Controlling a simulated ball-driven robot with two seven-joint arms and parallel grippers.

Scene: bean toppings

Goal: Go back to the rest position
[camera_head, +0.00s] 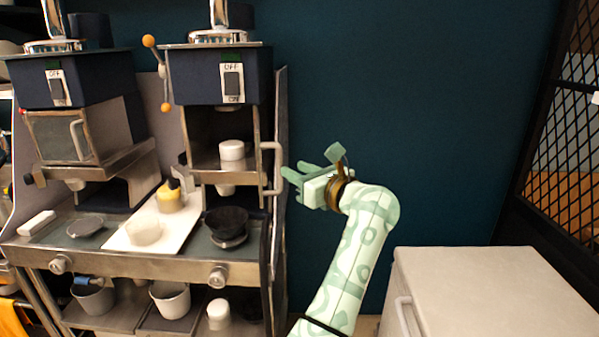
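Two dark blue machines stand on a metal counter (130,263) at left. The counter holds a white tray (190,225), a yellow container (170,197) and a dark bowl (227,222). A white cabinet (490,285) is at lower right, beside a black mesh partition (565,150).

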